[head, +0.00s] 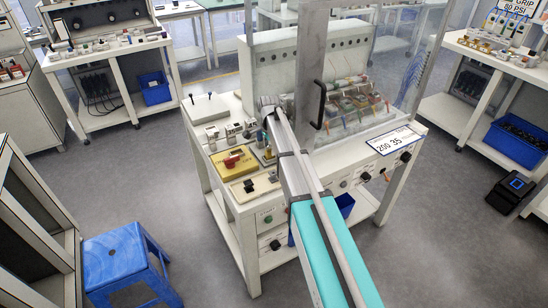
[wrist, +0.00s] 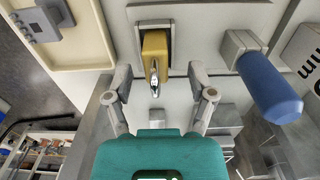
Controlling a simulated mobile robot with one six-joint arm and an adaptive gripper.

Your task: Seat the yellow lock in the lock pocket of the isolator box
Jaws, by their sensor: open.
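In the wrist view, a yellow lock (wrist: 155,45) with a bright metal shackle sits in a dark-edged recess on a pale panel. My gripper (wrist: 160,78) is open, with one finger on each side of the shackle end. The fingers show clear gaps to the lock, and nothing is held. In the head view, a yellow isolator box (head: 232,161) with a red handle stands on the left of the workstation top, beside my arm. I cannot make out its lock pocket. My arm hides part of the bench there, and I cannot clearly pick out the gripper.
A blue cylinder (wrist: 268,88) on a grey mount stands right of the lock. A cream tray (wrist: 88,58) with a grey part lies at upper left. A clear guard with a dark handle (head: 321,104) rises behind my arm. A blue stool (head: 118,258) stands at lower left.

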